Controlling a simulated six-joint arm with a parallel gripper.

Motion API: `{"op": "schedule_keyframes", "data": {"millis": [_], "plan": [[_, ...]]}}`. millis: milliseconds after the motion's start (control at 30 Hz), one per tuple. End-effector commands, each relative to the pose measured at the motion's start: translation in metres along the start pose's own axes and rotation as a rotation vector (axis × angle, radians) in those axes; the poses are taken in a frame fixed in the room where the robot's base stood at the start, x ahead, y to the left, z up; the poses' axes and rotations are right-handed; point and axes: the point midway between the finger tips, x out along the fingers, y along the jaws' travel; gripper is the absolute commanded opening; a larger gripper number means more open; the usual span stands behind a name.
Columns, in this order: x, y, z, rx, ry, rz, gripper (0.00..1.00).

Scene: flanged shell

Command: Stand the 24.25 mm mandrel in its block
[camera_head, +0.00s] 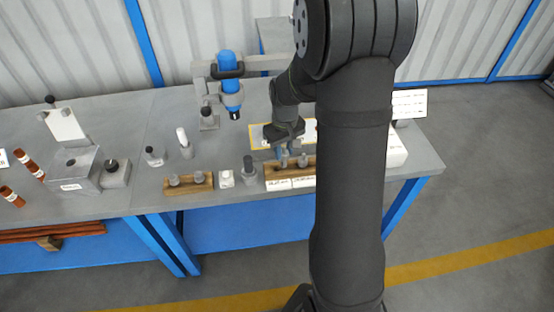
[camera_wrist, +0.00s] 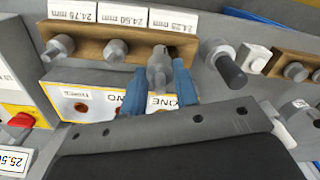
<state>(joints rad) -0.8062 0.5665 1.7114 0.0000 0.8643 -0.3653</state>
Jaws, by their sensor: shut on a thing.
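My gripper (camera_wrist: 159,88) has its blue fingers closed around a grey metal mandrel (camera_wrist: 157,66), in line with the upside-down 24.25 mm label (camera_wrist: 173,20). The mandrel is at that end of a wooden block (camera_wrist: 85,31). I cannot tell whether its foot is seated in the block or raised. Two other grey mandrels stand in the block, by the 24.50 mm label (camera_wrist: 122,14) and the 24.75 mm label (camera_wrist: 72,11). In the head view my gripper (camera_head: 284,152) is over the block (camera_head: 272,171), whose right end my arm hides.
A dark-topped cylinder (camera_wrist: 231,71) stands close beside the block in the wrist view. A second wooden rack (camera_head: 188,189) stands to the left in the head view. A blue-bodied device (camera_head: 230,70) overhangs the bench.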

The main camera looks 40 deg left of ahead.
Motion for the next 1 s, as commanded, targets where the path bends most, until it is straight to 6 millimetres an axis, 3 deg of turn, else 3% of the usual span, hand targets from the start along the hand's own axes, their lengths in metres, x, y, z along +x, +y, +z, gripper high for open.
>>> {"op": "schedule_keyframes", "data": {"millis": [200,533,933,967,1000], "plan": [[0.013,-0.013,-0.017,-0.001,0.001,0.0,0.0],[0.051,-0.013,-0.017,0.0,-0.001,-0.001,0.0],[0.057,-0.013,-0.018,0.0,0.001,0.0,0.0],[0.056,-0.013,-0.018,0.0,0.001,0.0,0.33],[0.056,-0.013,-0.018,0.0,0.001,0.0,0.41]]}}
